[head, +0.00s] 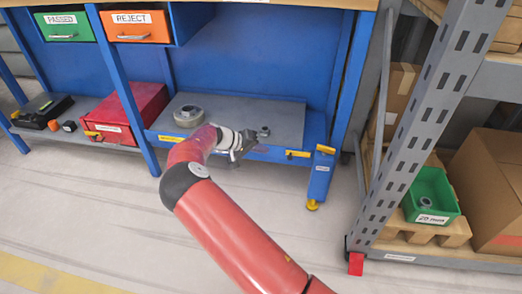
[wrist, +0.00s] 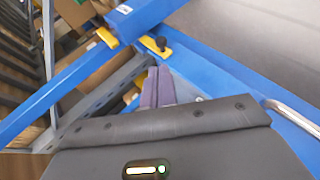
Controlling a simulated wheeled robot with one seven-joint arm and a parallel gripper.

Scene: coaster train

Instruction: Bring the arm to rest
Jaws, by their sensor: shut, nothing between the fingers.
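My red arm reaches from the bottom of the head view up to the lower shelf of the blue workbench. My gripper (head: 236,156) is at its end, just in front of the shelf's front edge. In the wrist view the two gripper fingers (wrist: 158,86) are together with nothing between them. I cannot tell whether the gripper touches the bench.
A round metal part (head: 188,115) and a small part (head: 264,131) sit on the grey shelf (head: 285,112). A red case (head: 128,111) is at left. A grey rack (head: 405,135) with a green bin (head: 431,196) stands at right. The floor in front is clear.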

